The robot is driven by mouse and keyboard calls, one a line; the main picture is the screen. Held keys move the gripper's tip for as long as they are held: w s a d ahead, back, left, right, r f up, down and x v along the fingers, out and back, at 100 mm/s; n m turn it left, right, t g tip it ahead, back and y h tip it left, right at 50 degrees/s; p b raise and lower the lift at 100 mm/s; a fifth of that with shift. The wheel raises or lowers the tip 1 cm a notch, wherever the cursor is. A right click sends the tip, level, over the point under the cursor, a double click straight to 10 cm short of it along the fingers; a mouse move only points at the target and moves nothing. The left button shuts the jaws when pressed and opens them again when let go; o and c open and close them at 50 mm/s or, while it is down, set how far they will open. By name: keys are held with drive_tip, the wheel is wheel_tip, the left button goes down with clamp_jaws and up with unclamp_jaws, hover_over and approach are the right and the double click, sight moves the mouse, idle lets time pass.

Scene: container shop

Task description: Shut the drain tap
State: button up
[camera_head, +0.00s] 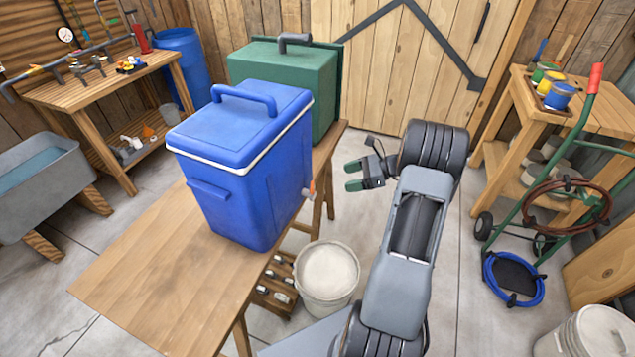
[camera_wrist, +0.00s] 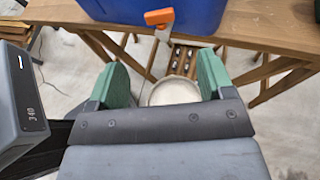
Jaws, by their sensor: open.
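A blue cooler (camera_head: 245,165) with a closed lid stands upright on the wooden table (camera_head: 140,285). Its drain tap (camera_head: 308,190) sticks out low on the right side, with an orange handle. In the wrist view the tap's orange handle (camera_wrist: 158,17) lies roughly sideways above a pale spout, at the bottom of the blue cooler (camera_wrist: 190,10). My gripper (camera_head: 352,176) is open and empty, to the right of the tap and apart from it. In the wrist view my gripper's green fingers (camera_wrist: 163,78) stand wide apart, below the tap in the picture.
A pale bucket (camera_head: 326,283) stands on the floor below the tap. A green chest (camera_head: 285,75) stands behind the cooler on the table. A low wooden rack (camera_head: 272,300) with bottles is under the table. A hand truck with hoses (camera_head: 555,180) stands at right.

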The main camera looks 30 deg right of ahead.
sight(312, 189)
drive_tip(key=p+x, duration=0.1)
drive_tip(key=x, duration=1)
drive_tip(key=shift+a, duration=0.2)
drive_tip(key=shift+f, duration=0.15)
drive_tip(key=shift+c, duration=0.4)
drive_tip(key=c, duration=0.8)
drive_tip(key=m+t+h+b, duration=0.1)
drive_tip(key=m+t, duration=0.1)
drive_tip(key=m+t+h+b, duration=0.1)
drive_tip(key=m+t+h, duration=0.1)
drive_tip(key=shift+s+a+m+h, duration=0.2)
drive_tip(key=shift+m+h, duration=0.1)
drive_tip(key=shift+m, duration=0.1)
drive_tip(key=shift+c, duration=0.2)
drive_tip(key=o, duration=0.9)
